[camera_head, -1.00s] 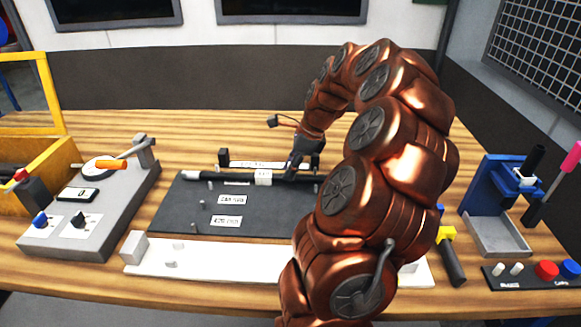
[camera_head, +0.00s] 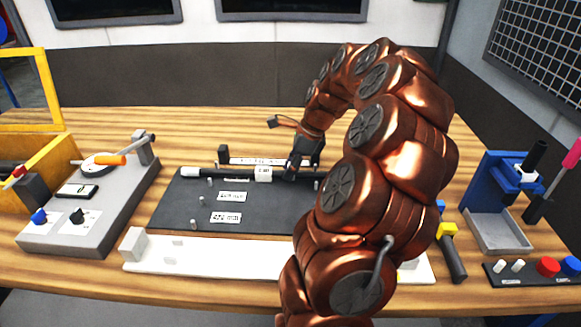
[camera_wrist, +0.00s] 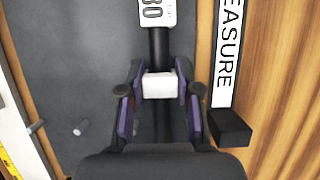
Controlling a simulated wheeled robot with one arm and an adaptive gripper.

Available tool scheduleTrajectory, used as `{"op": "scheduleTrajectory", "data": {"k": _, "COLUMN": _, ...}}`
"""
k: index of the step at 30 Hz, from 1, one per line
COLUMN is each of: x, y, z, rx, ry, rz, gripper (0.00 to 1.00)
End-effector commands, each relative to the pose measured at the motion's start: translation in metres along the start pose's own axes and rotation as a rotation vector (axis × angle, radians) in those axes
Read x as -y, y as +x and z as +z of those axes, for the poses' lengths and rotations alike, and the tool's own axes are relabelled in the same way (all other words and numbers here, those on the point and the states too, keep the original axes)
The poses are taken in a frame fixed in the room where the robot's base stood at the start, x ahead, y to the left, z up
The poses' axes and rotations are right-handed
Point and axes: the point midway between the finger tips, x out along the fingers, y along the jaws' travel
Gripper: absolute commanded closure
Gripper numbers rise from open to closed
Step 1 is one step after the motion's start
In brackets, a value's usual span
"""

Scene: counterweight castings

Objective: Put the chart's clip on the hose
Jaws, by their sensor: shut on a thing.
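A black hose (camera_head: 210,174) lies along the back of a dark mat (camera_head: 185,215). A white tag (camera_head: 263,174) with print sits over it; in the wrist view this tag (camera_wrist: 156,12) reads "80" at its visible end. My gripper (camera_head: 291,173) is at the hose, right of the tag. In the wrist view my gripper (camera_wrist: 160,88) is shut on a white block (camera_wrist: 160,86) in line with the hose. The hose (camera_wrist: 159,48) shows between tag and block, apart from the fingers. I cannot tell whether the block surrounds the hose.
A white "MEASURE" strip (camera_wrist: 228,60) with a black end block (camera_wrist: 229,128) lies close beside my gripper. Printed labels (camera_head: 226,217) and small pegs are on the mat. A grey control console (camera_head: 100,205) stands left, a blue stand (camera_head: 485,185) right, a white rail (camera_head: 205,257) in front.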

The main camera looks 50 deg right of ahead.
Motion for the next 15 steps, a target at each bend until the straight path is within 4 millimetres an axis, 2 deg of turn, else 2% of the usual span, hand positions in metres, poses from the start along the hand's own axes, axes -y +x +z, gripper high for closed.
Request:
{"op": "scheduleTrajectory", "data": {"k": 8, "x": 0.0000, "y": 0.0034, "z": -0.0016, "rx": 0.000, "ry": 0.000, "rz": 0.000, "gripper": 0.81}}
{"op": "scheduleTrajectory", "data": {"k": 9, "x": 0.0000, "y": 0.0033, "z": -0.0015, "rx": 0.000, "ry": 0.000, "rz": 0.000, "gripper": 0.65}}
{"op": "scheduleTrajectory", "data": {"k": 15, "x": 0.0000, "y": 0.0032, "z": -0.0014, "rx": 0.000, "ry": 0.000, "rz": 0.000, "gripper": 0.44}}
